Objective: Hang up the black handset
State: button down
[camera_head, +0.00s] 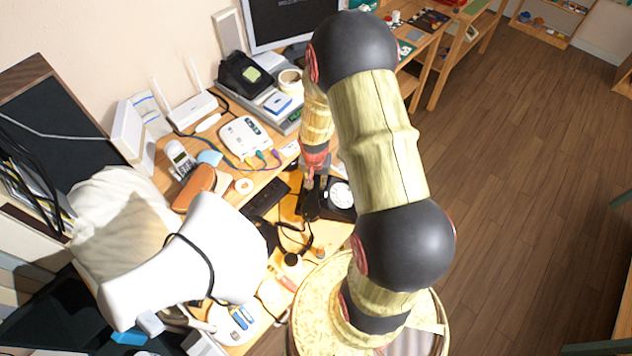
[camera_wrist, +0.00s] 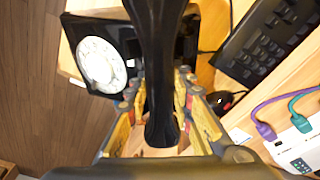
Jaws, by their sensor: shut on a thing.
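The black handset (camera_wrist: 160,75) runs lengthwise through the middle of the wrist view, between the fingers of my gripper (camera_wrist: 160,95). My gripper is shut on its grip part. The black dial phone (camera_wrist: 87,28) with its white dial lies beyond and to the left of the handset in the wrist view. The handset overlaps the phone's right side there, so the cradle is mostly hidden. In the head view, my gripper (camera_head: 315,180) is at the left side of the phone (camera_head: 341,210). I cannot tell whether the handset touches the phone.
A black keyboard (camera_wrist: 262,42) and a dark mouse (camera_wrist: 224,101) lie to the right in the wrist view. A white box (camera_head: 243,136) with coloured cables stands behind on the desk. A large white lamp-like object (camera_head: 190,265) and loose black cords crowd the left and front.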

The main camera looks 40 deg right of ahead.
jog(key=c, duration=1.5)
grip_release()
jog(key=r, duration=0.8)
jog(key=s+a+r, duration=0.1)
jog(key=r, duration=0.3)
jog(key=shift+w, duration=0.1)
